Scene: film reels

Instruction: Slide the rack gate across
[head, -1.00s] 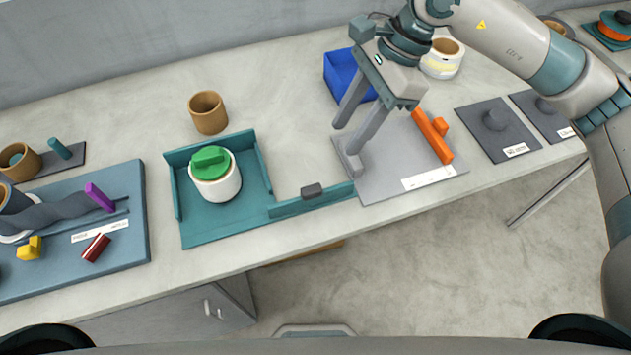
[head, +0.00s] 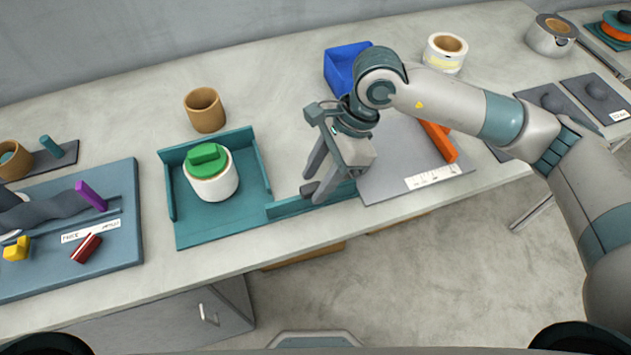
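The teal rack (head: 183,228) stands on the worktop left of centre, with raised walls at the back and sides. A white reel can with a green handle (head: 211,172) sits in it. The rack gate (head: 284,208) is a low teal bar along the front edge, reaching right beyond the tray. Its dark knob (head: 308,188) shows at my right gripper (head: 313,190), which points down with its fingers apart on either side of the knob. I cannot tell whether they touch it. My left gripper is not in view.
A grey mat (head: 385,188) with an orange bar (head: 438,141) lies to the right. A blue bin (head: 345,62) and a brown cup (head: 205,110) stand behind. A blue-grey board (head: 125,255) with small parts lies left. The worktop's front edge runs close to the gate.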

